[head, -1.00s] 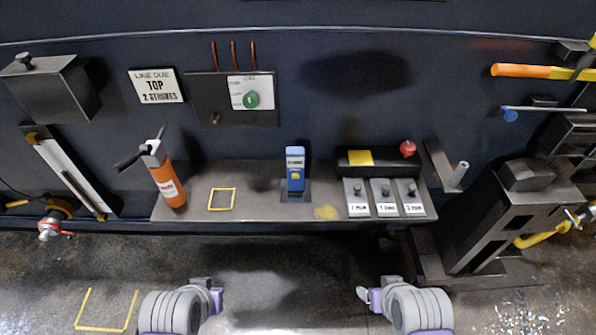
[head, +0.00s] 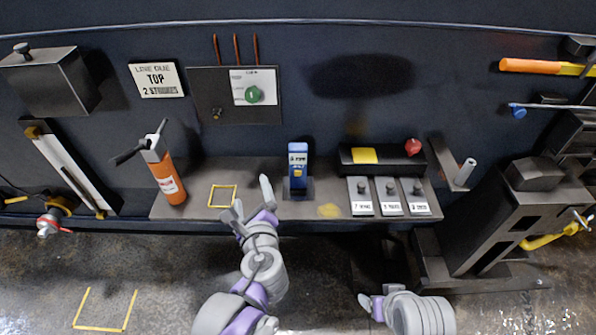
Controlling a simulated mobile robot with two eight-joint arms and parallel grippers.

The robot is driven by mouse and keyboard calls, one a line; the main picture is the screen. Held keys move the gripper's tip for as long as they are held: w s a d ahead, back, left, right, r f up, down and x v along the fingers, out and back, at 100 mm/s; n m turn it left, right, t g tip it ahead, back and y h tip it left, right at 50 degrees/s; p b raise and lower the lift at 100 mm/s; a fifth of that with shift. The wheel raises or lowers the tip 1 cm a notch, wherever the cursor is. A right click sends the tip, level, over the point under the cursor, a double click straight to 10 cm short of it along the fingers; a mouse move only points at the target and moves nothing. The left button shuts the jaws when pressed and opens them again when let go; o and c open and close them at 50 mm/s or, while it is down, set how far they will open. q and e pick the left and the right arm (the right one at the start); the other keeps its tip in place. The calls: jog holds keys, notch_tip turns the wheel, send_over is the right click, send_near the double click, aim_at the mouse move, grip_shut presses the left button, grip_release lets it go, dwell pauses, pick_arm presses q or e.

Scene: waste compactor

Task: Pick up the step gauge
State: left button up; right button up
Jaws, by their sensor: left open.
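A blue upright device (head: 298,160) with a pale label and a yellow patch stands in a dark holder on the shelf; it looks like the step gauge, though its label is too small to read surely. My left gripper (head: 250,203) is open and empty over the shelf's front edge, left of and nearer than the blue device, not touching it. Its fingers point up the picture. My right gripper (head: 370,304) is low in front of the shelf, apart from everything; its jaw opening is not clear.
The shelf (head: 230,171) also holds an orange bottle (head: 168,178) at left and three labelled blocks (head: 390,196) at right. A black box (head: 382,160) with a red knob (head: 413,147) stands behind them. A yellow outlined square (head: 223,196) is empty beside my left gripper.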

aim_at(298, 156)
pick_arm(q)
jog(key=w+d+r+m+t+h, duration=0.1)
jog(key=w+d+m, duration=0.1)
jog(key=d+m, duration=0.1)
jog(key=w+d+m+t+h, duration=0.1)
jog(key=w+d+m, duration=0.1)
jog(key=d+m, duration=0.2)
jog(key=w+d+r+m+t+h, duration=0.1)
jog(key=w+d+m, duration=0.2)
jog(key=d, duration=0.1)
jog(key=shift+r+h, duration=0.3)
jog(key=shift+w+a+f, duration=0.1)
jog(key=shift+w+f, duration=0.05)
jog(key=shift+w, duration=0.85)
jog(key=shift+w+a+f, duration=0.1)
jog(key=shift+w+f, duration=0.05)
jog(key=shift+w, duration=0.85)
jog(key=shift+w+f, duration=0.15)
jog(key=shift+w, duration=0.85)
grip_shut()
